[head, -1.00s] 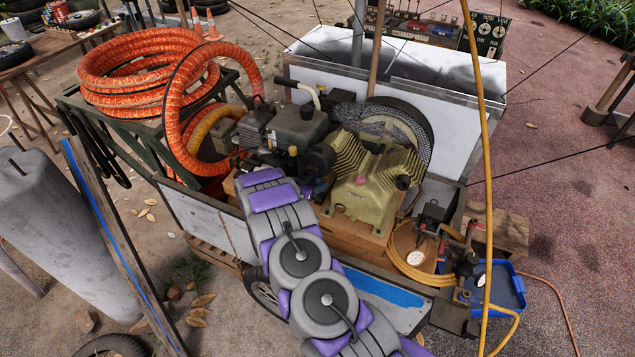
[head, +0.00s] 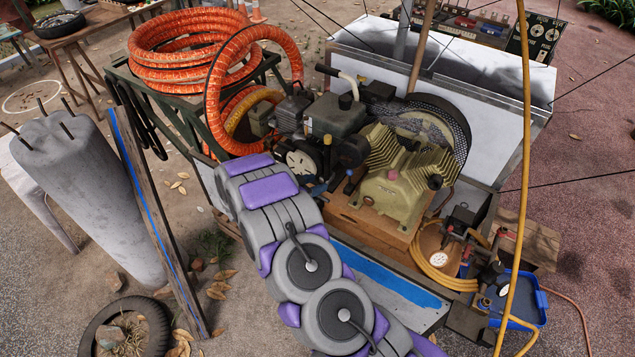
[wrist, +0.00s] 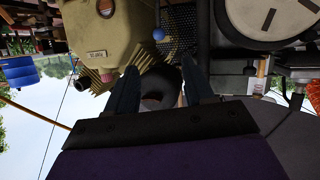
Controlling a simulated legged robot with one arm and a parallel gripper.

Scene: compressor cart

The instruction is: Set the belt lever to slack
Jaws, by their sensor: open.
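A thin lever with a small blue ball knob (wrist: 158,34) shows in the wrist view, between the tan compressor (wrist: 106,32) and the engine side. I cannot read which setting it stands at. A small blue knob also shows in the head view (head: 349,173), just left of the compressor (head: 400,180). The black mesh belt guard (head: 440,125) stands behind the compressor. My gripper (wrist: 160,77) is open in the wrist view, its two dark fingers apart with the knob beyond their tips. A dark rounded part shows between the fingers. In the head view my arm hides the gripper.
Orange hose coils (head: 185,50) rest at the back left.

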